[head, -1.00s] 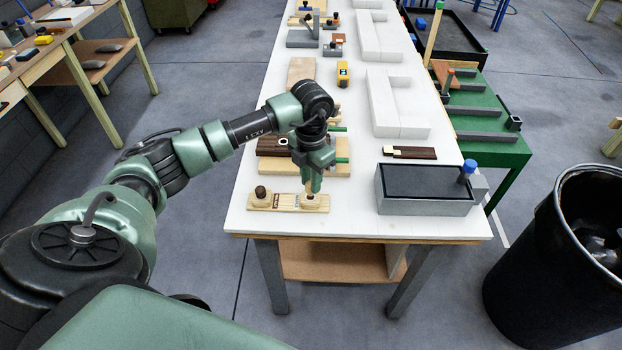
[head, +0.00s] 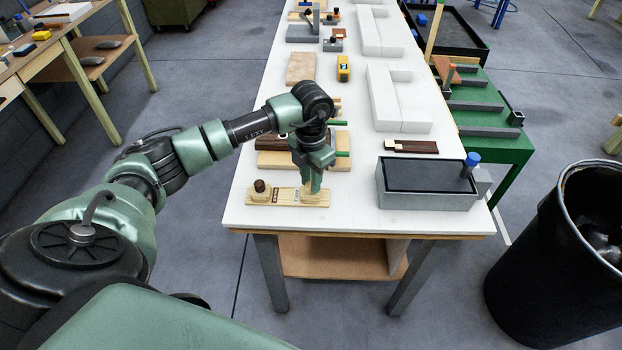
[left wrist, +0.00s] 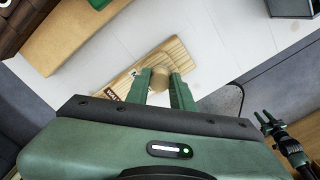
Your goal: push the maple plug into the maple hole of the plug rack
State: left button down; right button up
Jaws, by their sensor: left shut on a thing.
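The plug rack (head: 285,198) is a pale wooden board near the front left of the white table; it also shows in the left wrist view (left wrist: 118,84). A dark-topped plug (head: 260,187) stands at its left end. My left gripper (head: 311,190) points down over the rack's right end. In the left wrist view its green fingers (left wrist: 160,88) are shut on the pale maple plug (left wrist: 160,76). The plug's lower end and the maple hole are hidden, so I cannot tell how deep it sits. My right gripper (left wrist: 267,117) appears at the right, its fingers apart and empty.
Behind the rack lies a pale board (head: 271,160) with a dark block (head: 271,143). A grey tray (head: 427,199) with a blue-topped item stands to the right. The table's front edge is close to the rack. A black bin (head: 540,260) stands right of the table.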

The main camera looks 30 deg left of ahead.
pick_arm(q)
jog(key=c, duration=1.1)
grip_release()
jog(key=shift+c, duration=0.2)
jog(key=shift+r, duration=0.2)
notch_tip(320, 180, up, 7)
jog(key=shift+r+b, duration=0.2)
jog(key=shift+b, duration=0.7)
